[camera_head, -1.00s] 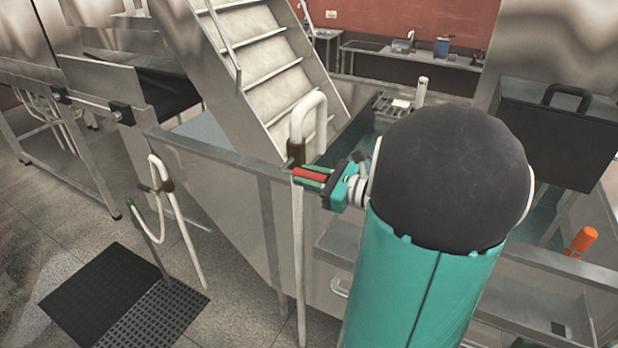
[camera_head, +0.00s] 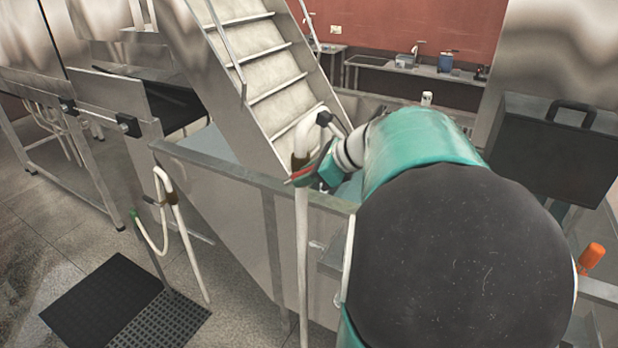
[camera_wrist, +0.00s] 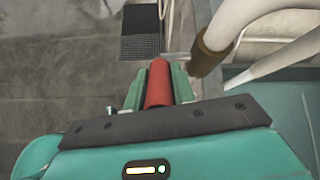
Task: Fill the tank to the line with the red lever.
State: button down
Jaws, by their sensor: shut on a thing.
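The red lever (camera_wrist: 158,84) lies between the two green fingers of my gripper (camera_wrist: 158,92) in the wrist view. My gripper is shut on it. In the head view my gripper (camera_head: 305,176) is beside the white pipe (camera_head: 303,240) with a brown collar, and only a sliver of red shows there. The collar (camera_wrist: 208,60) is just right of the fingers in the wrist view. The metal tank (camera_head: 215,205) stands behind and left of the pipe, with a pale blue surface inside. I cannot make out a fill line. My arm hides part of the tank.
Metal stairs (camera_head: 265,75) rise behind the tank. A thinner white pipe with a hose (camera_head: 180,220) stands left. Black mats (camera_head: 120,305) lie on the floor. A black case (camera_head: 555,145) and an orange handle (camera_head: 592,258) are at right. Floor at left is open.

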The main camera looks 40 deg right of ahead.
jog(key=shift+r, duration=0.1)
dwell(0.4)
jog(key=c, duration=1.2)
grip_release()
jog(key=shift+o, duration=0.2)
jog(key=v, duration=1.3)
jog(key=shift+r, duration=0.4)
jog(key=shift+s, duration=0.15)
